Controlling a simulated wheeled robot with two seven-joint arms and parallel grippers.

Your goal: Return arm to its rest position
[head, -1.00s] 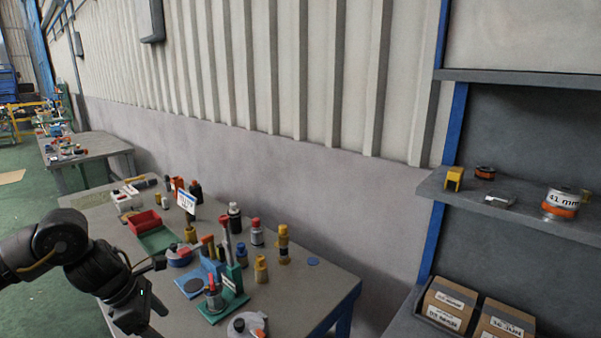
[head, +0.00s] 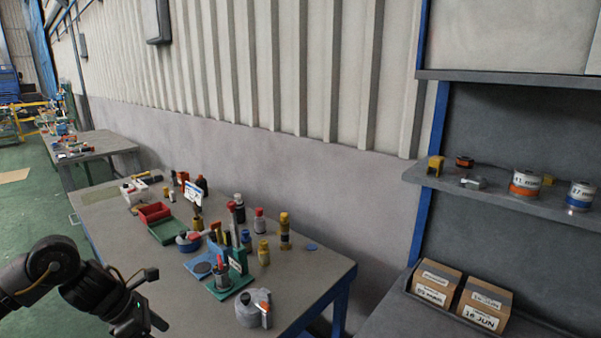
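My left arm comes in from the lower left, bent at a black joint. Its gripper (head: 158,298) is low at the left front of the grey workbench (head: 325,268). Part of the gripper is at the frame's bottom edge, and I cannot tell whether its fingers are apart. I see nothing clearly held in it. My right arm and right gripper are not in view.
The bench holds a red bin (head: 154,211), a green tray (head: 166,231), a green stand (head: 232,270), a grey round container (head: 253,306) and several bottles. At right, a shelf (head: 480,194) holds labelled cans, with cardboard boxes (head: 435,284) below. Green floor shows at left.

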